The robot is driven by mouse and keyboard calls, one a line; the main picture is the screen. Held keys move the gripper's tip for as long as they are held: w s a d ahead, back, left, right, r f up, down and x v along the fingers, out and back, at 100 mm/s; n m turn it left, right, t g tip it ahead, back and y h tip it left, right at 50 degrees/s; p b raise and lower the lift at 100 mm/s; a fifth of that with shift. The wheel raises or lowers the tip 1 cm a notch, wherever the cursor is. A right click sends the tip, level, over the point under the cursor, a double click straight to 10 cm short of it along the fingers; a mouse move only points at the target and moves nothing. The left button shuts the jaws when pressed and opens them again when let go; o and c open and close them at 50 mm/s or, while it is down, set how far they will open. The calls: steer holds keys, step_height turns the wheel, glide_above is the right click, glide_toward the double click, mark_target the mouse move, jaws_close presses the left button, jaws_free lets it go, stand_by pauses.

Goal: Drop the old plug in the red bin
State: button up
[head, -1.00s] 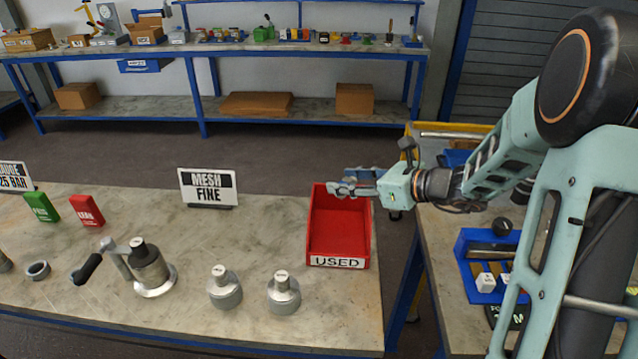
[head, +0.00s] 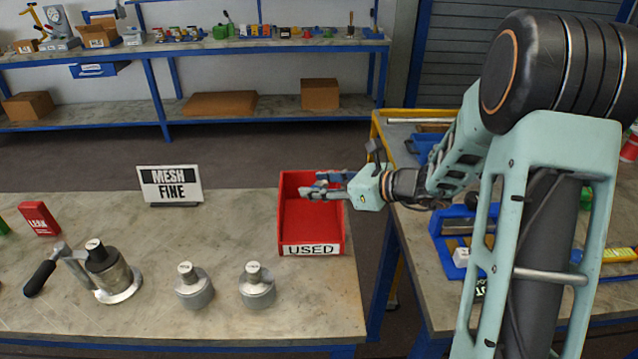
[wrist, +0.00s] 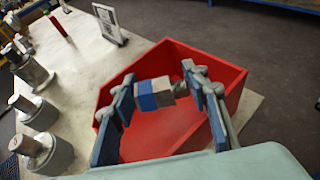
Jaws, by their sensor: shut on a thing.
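The red bin (head: 312,222), labelled USED, stands at the right end of the table. It also fills the middle of the wrist view (wrist: 165,137), and looks empty inside. My gripper (head: 318,187) reaches over the bin from the right. In the wrist view my gripper (wrist: 158,100) is shut on a small plug (wrist: 152,93) with a blue part and grey parts, held between the two blue fingers above the bin's opening. The plug is too small to make out in the head view.
Two grey flanged vessels (head: 195,287) (head: 257,287) stand left of the bin, with a handled vessel (head: 107,270) further left. A MESH FINE sign (head: 170,186) stands behind them. A second table (head: 410,262) holds a blue tray (head: 462,238) at the right.

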steer(key=o, duration=1.5)
steer(key=shift+c, duration=0.2)
steer(key=shift+d+r, duration=0.1)
steer(key=v, duration=1.1)
steer(key=shift+s+d, duration=0.3)
